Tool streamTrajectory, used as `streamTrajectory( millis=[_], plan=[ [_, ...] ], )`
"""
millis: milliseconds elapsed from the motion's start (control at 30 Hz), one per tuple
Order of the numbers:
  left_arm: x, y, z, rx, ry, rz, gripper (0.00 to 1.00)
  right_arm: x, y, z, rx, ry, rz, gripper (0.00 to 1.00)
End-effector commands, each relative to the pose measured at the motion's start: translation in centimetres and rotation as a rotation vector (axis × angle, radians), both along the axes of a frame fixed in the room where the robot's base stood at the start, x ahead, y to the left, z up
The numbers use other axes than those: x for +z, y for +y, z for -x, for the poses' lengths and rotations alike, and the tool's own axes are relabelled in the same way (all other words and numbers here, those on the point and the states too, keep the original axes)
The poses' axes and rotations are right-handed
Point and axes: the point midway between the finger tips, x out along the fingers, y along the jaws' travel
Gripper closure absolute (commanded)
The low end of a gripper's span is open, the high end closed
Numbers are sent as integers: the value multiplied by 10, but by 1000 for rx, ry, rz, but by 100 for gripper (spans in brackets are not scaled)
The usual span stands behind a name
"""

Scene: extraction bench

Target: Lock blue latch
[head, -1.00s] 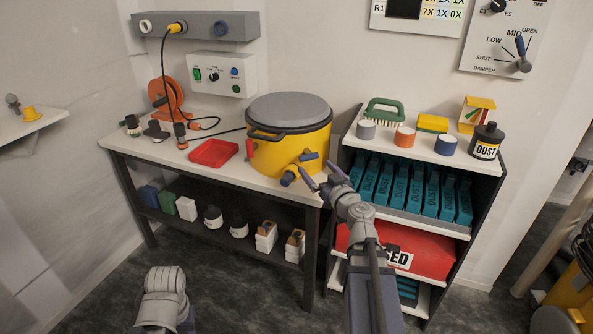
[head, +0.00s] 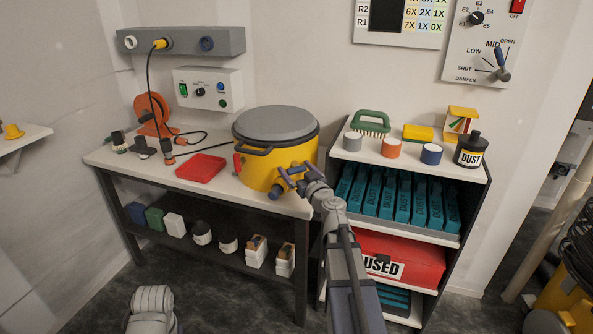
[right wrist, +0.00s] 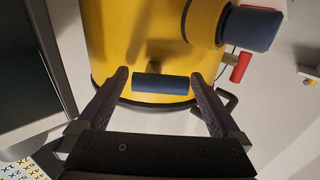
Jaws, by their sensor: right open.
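The yellow drum (head: 262,170) with a grey lid (head: 274,122) stands on the bench's right end. Its blue latch is a short blue bar (right wrist: 161,83) on the drum's side near the rim in the right wrist view. My right gripper (right wrist: 160,75) is open, with one finger on each side of the bar's ends and gaps to both. In the head view the right gripper (head: 291,174) is at the drum's front right and largely covers the latch. A red latch (head: 238,164) is on the drum's left side. My left gripper is out of view.
A blue-ended port (right wrist: 252,28) juts from the drum beside the latch. A red tray (head: 200,168) lies left of the drum on the bench (head: 125,165). A shelf unit (head: 410,162) with jars and boxes stands close on the right.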

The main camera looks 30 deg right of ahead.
Motion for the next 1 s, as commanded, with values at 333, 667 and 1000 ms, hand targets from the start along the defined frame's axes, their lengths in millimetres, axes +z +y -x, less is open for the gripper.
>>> streamTrajectory(
  millis=[333, 667, 1000],
  plan=[
    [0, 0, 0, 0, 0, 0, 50, 0, 0, 1, 0, 0, 0, 20],
    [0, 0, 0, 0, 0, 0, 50, 0, 0, 1, 0, 0, 0, 57],
    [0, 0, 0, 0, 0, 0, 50, 0, 0, 1, 0, 0, -5, 81]
  ],
)
